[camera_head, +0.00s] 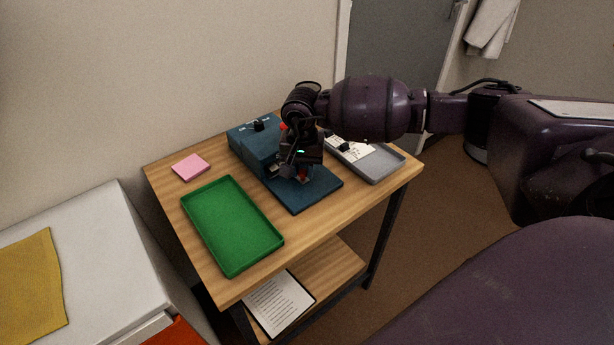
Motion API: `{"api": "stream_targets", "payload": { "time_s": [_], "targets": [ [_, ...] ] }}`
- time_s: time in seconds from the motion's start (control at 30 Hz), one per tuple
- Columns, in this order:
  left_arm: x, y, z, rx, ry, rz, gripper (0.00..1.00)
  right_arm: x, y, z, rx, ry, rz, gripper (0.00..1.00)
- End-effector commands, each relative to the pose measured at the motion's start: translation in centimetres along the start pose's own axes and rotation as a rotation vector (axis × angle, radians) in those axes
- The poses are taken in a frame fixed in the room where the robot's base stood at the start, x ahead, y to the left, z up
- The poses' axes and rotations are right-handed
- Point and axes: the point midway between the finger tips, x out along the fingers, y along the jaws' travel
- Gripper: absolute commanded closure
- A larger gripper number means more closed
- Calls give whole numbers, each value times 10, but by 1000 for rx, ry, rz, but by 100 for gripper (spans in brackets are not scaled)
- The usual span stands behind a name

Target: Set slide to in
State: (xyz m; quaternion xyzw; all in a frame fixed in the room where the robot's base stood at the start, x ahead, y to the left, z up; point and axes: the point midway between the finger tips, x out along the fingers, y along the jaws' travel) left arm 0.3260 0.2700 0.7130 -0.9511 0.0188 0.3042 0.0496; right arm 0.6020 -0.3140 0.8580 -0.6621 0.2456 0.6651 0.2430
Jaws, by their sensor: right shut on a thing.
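A dark blue device (253,149) stands on the wooden table, with a black knob (259,125) on its top and a flat blue base plate (318,192) reaching toward the front right. My right gripper (288,174) points down at the device, just above the base plate. It is shut on a small part there, which seems to be the slide. The gripper and wrist hide most of that part, so I cannot tell the slide's position. A little red shows beside the fingers. My left gripper is not in view.
A green tray (187,205) lies in front of the device. A pink pad (191,167) is at the back left. Paper (278,303) lies on the lower shelf. A wall stands behind the table.

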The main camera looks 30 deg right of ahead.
Motion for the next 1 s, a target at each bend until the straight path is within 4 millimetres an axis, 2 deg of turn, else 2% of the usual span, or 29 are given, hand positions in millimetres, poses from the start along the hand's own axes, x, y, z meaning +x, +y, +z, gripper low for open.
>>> {"api": "stream_targets", "payload": {
  "time_s": [0.33, 0.37, 0.5, 0.83, 1.0],
  "targets": [
    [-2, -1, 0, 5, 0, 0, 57, -3, -3, -5, 3, 9, -10, 100],
    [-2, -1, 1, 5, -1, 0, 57, -3, -3, -5, 3, 9, -10, 69],
    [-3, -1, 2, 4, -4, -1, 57, -2, -3, -4, 3, 7, -8, 48],
    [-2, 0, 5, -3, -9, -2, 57, -4, -2, -3, 2, 5, -7, 48],
    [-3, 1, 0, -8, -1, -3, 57, -25, -3, -3, 2, 8, -9, 48]
  ]
}}
